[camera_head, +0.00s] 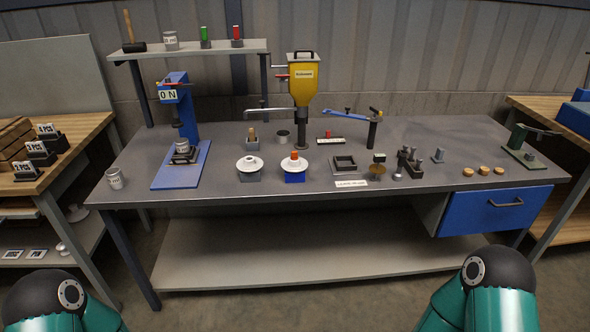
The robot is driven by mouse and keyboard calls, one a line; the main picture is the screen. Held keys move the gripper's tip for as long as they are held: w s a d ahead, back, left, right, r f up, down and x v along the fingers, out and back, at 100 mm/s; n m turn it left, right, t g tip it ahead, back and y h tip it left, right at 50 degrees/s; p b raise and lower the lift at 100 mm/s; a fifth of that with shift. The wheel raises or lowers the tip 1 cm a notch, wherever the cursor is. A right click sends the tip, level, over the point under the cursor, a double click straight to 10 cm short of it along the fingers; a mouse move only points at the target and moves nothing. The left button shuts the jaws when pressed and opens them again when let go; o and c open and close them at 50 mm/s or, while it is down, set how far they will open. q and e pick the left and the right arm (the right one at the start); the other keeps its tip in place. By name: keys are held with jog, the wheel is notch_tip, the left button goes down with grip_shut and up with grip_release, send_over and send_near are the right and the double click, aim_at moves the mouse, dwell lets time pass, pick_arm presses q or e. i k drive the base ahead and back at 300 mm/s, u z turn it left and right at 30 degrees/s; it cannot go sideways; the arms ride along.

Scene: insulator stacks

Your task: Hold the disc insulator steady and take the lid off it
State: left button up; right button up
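Two white disc insulators stand on the grey bench (400,205). One disc insulator (284,166) sits on a blue block (295,177), with a small orange-red piece (295,155) on top at its centre. The other disc insulator (241,165) sits on a grey block (250,177) to its left and has a pale centre. I cannot tell which part is a lid. My teal arms show at the bottom left and bottom right, well in front of the bench. Neither gripper is in the picture.
A yellow hopper (303,75) stands behind the discs. A blue press (178,110) stands to their left. A square dark frame (345,163), a label (351,183) and several small fixtures lie to the right. The bench's front strip is mostly clear. A blue drawer (495,210) hangs below right.

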aim_at(294, 167)
jog(key=z, duration=0.55)
jog(key=i, duration=1.05)
jog(key=u, duration=0.55)
